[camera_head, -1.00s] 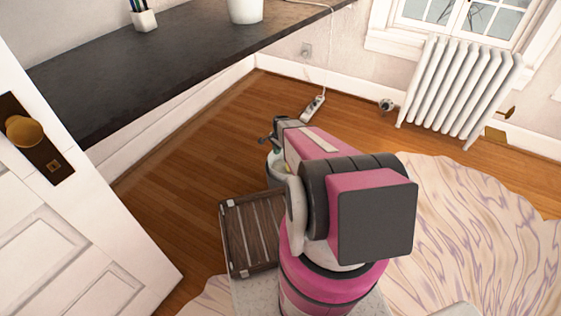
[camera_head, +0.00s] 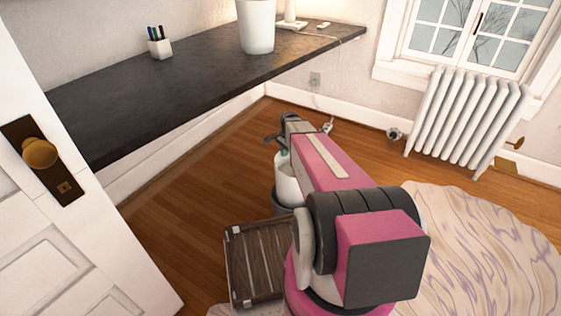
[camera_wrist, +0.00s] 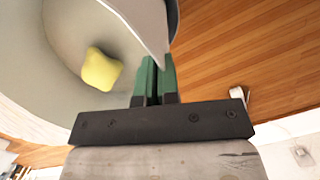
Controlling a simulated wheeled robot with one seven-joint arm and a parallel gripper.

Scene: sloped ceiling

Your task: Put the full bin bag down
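The full bin bag (camera_head: 288,186) is white and sits at my gripper, with a dark grey bin (camera_head: 281,208) showing below it. I cannot tell whether the bag is inside the bin or above it. In the wrist view the bag's pale wall (camera_wrist: 140,15) reaches the fingertips, and a yellow lump (camera_wrist: 101,69) lies inside the pale interior. My gripper (camera_wrist: 156,75) has its green fingers close together on the bag's edge. In the head view my gripper (camera_head: 281,145) is small and partly hidden by my pink arm.
A dark slatted wooden piece (camera_head: 253,262) lies left of my arm. A radiator (camera_head: 466,122) stands at right. Wood floor (camera_head: 180,215) is open at left; a patterned rug (camera_head: 490,240) lies right.

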